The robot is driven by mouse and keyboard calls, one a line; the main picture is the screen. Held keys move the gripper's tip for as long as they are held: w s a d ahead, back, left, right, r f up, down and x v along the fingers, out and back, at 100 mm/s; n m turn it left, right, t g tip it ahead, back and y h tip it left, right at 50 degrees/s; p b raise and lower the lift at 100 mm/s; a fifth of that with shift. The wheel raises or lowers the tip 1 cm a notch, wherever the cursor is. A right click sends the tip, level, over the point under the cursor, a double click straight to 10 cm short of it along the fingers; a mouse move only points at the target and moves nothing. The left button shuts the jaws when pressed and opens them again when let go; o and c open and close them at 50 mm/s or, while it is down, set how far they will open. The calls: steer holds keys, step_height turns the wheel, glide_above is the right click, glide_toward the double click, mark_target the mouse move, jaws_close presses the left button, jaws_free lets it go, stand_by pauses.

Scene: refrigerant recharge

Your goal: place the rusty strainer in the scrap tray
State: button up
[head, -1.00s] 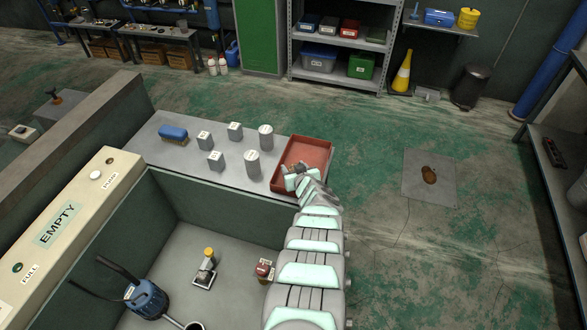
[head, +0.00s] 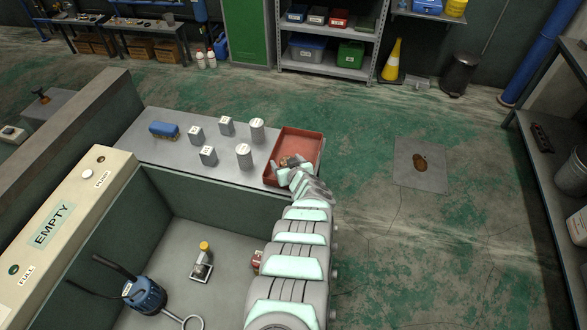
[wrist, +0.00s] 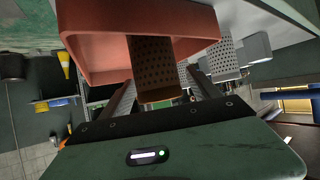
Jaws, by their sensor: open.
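The rusty strainer is a dark brown perforated cylinder (wrist: 152,65) in the wrist view, in front of the red scrap tray (wrist: 95,50). In the head view the tray (head: 305,143) sits at the right end of the bench. My gripper (head: 287,163) is over the tray's front left part. In the wrist view my gripper (wrist: 165,90) is open, with its fingers on either side of the strainer. A small brownish patch shows by the fingers in the head view. I cannot tell whether the strainer rests on the tray's floor.
The open basin in front holds a blue pump (head: 146,297) and a yellow-topped fitting (head: 203,258).

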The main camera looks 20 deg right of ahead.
steer(key=p+v, duration=0.4)
steer(key=v, duration=0.6)
steer(key=shift+s+r, duration=0.2)
steer(key=shift+s, duration=0.1)
stand_by(0.4)
